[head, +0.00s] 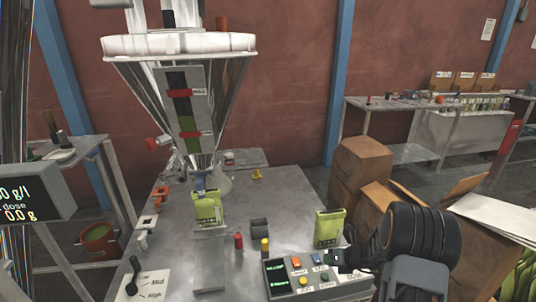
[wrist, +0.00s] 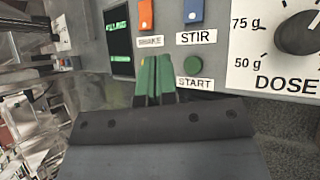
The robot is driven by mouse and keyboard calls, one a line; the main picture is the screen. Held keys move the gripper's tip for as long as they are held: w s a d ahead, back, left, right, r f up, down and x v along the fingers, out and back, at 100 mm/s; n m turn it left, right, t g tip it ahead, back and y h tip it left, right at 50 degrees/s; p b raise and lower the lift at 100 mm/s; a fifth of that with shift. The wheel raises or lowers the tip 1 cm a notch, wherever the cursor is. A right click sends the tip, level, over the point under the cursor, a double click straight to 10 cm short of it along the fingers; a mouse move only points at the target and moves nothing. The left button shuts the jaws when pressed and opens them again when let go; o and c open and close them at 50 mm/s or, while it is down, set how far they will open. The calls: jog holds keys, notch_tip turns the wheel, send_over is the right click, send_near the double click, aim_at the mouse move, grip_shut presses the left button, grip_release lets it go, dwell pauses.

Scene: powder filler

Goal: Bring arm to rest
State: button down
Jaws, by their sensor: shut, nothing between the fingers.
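My gripper (head: 333,258) is at the right end of the control box (head: 315,288), low over its buttons, with my dark wrist behind it to the right. In the wrist view the green fingers (wrist: 154,78) are together and hold nothing. Their tips are just left of the green START button (wrist: 193,66) and below the orange SHAKE button (wrist: 146,14). The blue STIR button (wrist: 193,11) is above START. I cannot tell whether the fingers touch the panel.
A green pouch (head: 208,208) stands under the filler's funnel (head: 190,95). Another green pouch (head: 329,228) stands close behind my gripper. Cardboard boxes (head: 361,170) are to the right. A dose knob (wrist: 300,35) is right of START. The metal table (head: 180,250) has small items on it.

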jog(key=s+n, duration=0.1)
jog(key=s+n+g, duration=0.1)
jog(key=n, duration=0.1)
jog(key=s+a+f+n, duration=0.1)
jog(key=shift+a+f+n+g, duration=0.1)
jog(key=shift+n+g, duration=0.2)
jog(key=shift+n, duration=0.1)
jog(key=s+a+r+n+h+p, duration=0.2)
jog(key=s+a+r+n+h, duration=0.1)
jog(key=s+r+n, duration=0.6)
jog(key=s+a+r+n+g+h+p, duration=0.1)
jog(key=s+a+r+n, duration=0.4)
jog(key=s+r+n, duration=0.5)
notch_tip(320, 180, up, 7)
jog(key=n+h+p, duration=0.1)
jog(key=n+h, duration=0.1)
jog(key=n, duration=0.9)
jog(key=shift+a+f+n+g, duration=0.15)
jog(key=shift+a+n+g, duration=0.15)
jog(key=shift+n, duration=0.1)
dwell(3.5)
